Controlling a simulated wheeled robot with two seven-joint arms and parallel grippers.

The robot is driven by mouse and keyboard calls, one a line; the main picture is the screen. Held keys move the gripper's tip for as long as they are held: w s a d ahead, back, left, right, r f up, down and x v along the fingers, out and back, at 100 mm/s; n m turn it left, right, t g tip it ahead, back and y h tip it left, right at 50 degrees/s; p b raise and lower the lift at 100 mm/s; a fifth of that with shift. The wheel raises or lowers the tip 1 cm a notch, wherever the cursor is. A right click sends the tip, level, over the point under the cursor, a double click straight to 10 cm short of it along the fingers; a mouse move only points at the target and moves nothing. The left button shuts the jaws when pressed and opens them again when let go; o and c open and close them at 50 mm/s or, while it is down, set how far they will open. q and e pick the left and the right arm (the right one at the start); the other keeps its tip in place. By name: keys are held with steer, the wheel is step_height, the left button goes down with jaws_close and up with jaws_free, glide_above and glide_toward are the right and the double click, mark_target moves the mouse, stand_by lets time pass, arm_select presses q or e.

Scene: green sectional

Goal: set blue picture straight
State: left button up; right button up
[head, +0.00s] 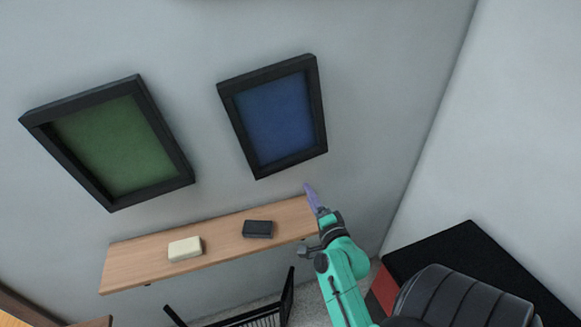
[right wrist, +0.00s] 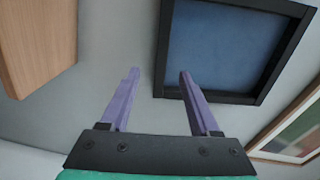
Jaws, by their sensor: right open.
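The blue picture (head: 275,118) hangs on the grey wall in a thick black frame, right of the green picture. In the head view its frame looks slanted, but the view itself is tilted, so I cannot tell its exact lean. My right gripper (head: 311,193) is just below the frame's lower right corner, apart from it in the head view. In the right wrist view the blue picture (right wrist: 228,45) fills the upper right. There the right gripper (right wrist: 159,73) has its two purple fingers spread, with nothing between them. One fingertip overlaps the frame's edge; contact is unclear. My left gripper is out of view.
A green picture (head: 118,145) in a black frame hangs at left. A wooden shelf (head: 220,240) below bears a cream block (head: 185,248) and a dark block (head: 257,229). A black chair (head: 465,300) stands at lower right. The wall right of the blue picture is bare.

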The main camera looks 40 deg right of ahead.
mark_target(292, 164)
steer(key=b+x, duration=0.1)
steer(key=x, duration=0.4)
steer(key=b+x, duration=0.1)
steer(key=x, duration=0.3)
steer(key=b+x, duration=0.1)
steer(key=x, duration=0.4)
steer(key=shift+w+d+r, duration=0.2)
steer(key=shift+w+r, duration=0.05)
steer(key=shift+r, duration=0.1)
steer(key=shift+s, duration=0.1)
jaws_close()
stand_by(0.4)
